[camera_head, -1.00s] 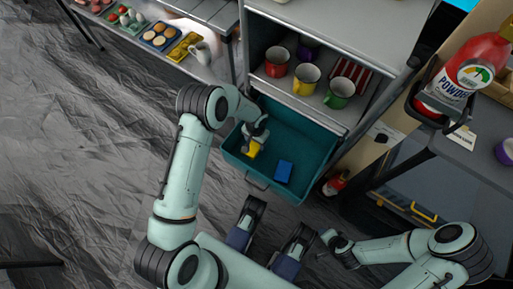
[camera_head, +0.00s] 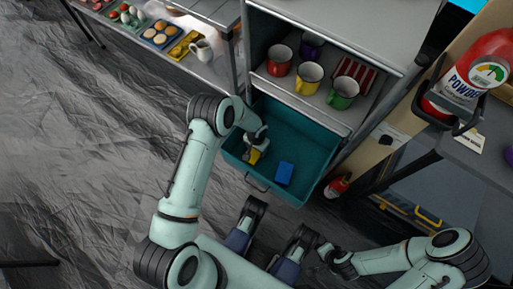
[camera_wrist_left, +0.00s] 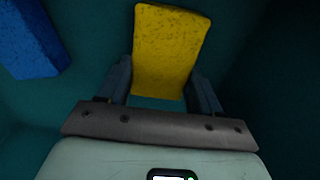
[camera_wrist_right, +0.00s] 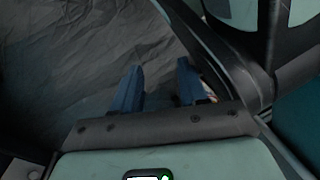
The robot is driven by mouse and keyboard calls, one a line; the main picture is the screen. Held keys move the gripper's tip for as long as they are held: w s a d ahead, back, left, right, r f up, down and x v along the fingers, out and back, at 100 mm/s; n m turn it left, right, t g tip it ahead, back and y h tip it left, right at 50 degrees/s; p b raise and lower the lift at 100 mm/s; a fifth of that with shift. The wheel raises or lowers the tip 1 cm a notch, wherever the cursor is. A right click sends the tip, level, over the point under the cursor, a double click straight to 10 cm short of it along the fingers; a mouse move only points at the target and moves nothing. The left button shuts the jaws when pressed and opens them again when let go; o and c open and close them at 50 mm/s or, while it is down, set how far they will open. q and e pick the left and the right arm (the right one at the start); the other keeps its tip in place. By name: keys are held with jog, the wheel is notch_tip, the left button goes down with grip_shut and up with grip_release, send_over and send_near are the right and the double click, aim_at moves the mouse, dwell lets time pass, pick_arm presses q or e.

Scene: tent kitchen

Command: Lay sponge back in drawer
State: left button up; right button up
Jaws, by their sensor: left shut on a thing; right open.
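A yellow sponge (camera_head: 253,156) is between the fingers of my left gripper (camera_head: 251,148), inside the open teal drawer (camera_head: 310,150). In the left wrist view the yellow sponge (camera_wrist_left: 170,50) sits between both fingers of the left gripper (camera_wrist_left: 163,88), which is shut on it. I cannot tell whether the sponge touches the drawer floor. A blue sponge (camera_head: 284,173) lies in the drawer to the right; it also shows in the left wrist view (camera_wrist_left: 28,38). My right gripper (camera_wrist_right: 160,88) is open and empty, outside the drawer.
A shelf above the drawer holds a red mug (camera_head: 279,60), a yellow mug (camera_head: 308,78) and a green mug (camera_head: 342,93). A red powder bottle (camera_head: 478,75) stands at the right. A red bottle (camera_head: 337,187) is on the floor beside the drawer.

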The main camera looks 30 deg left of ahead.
pick_arm(q)
jog(key=shift+f, duration=0.15)
jog(key=o, duration=0.9)
jog(key=shift+o, duration=0.2)
pick_arm(e)
jog(key=shift+s+f, duration=0.1)
jog(key=shift+s, duration=0.05)
pick_arm(q)
jog(key=shift+r, duration=0.3)
notch_tip(320, 180, up, 12)
jog(key=p, duration=0.3)
pick_arm(e)
jog(key=w+a+r+t, duration=0.1)
jog(key=w+r+t, duration=0.1)
jog(key=w+r, duration=0.4)
jog(key=shift+w+t, duration=0.3)
jog(key=shift+w, duration=0.25)
pick_arm(q)
jog(key=shift+p, duration=0.3)
pick_arm(e)
jog(key=shift+r, duration=0.1)
